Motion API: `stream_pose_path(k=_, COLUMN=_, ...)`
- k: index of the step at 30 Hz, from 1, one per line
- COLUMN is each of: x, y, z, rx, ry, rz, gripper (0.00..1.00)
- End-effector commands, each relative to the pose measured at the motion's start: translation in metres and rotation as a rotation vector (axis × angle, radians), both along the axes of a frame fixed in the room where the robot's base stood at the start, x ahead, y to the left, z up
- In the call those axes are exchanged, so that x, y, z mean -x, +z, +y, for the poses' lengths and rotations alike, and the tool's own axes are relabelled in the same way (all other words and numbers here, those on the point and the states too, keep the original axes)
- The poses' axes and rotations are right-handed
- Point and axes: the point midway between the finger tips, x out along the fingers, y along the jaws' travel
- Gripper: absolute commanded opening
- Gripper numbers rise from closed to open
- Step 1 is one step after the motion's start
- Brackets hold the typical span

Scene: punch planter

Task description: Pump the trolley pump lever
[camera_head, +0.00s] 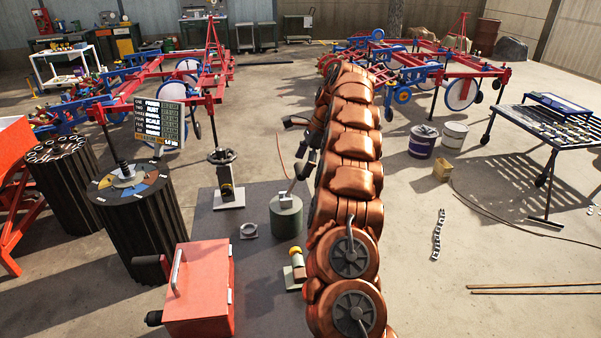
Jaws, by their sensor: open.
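The pump looks to be the dark green cylinder (286,222) with a grey fitting on top, standing on the grey trolley top (213,228) left of my copper arm. A thin reddish-brown rod (281,153) rises above the fitting; I cannot tell whether it is the lever. My gripper (290,145) shows as dark fingers on the arm's left side, above the pump. It is open, with nothing clearly held. My arm hides part of the gripper and whatever lies behind it. Whether the fingers touch anything is unclear.
A red box (202,285), a grey stand with a dark wheel (228,180), a grey ring (249,230) and a small yellow-topped fitting (296,262) share the trolley top. Dark drums (140,225) stand left. A chain (438,235) lies on the open floor right.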

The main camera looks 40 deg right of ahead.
Motion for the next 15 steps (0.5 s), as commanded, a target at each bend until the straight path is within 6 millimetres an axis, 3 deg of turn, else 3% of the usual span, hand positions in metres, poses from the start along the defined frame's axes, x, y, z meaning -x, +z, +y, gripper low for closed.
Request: stream_pose_path(k=15, x=-0.004, y=-0.020, z=0.007, rx=0.002, ry=-0.001, rz=-0.002, gripper=0.96)
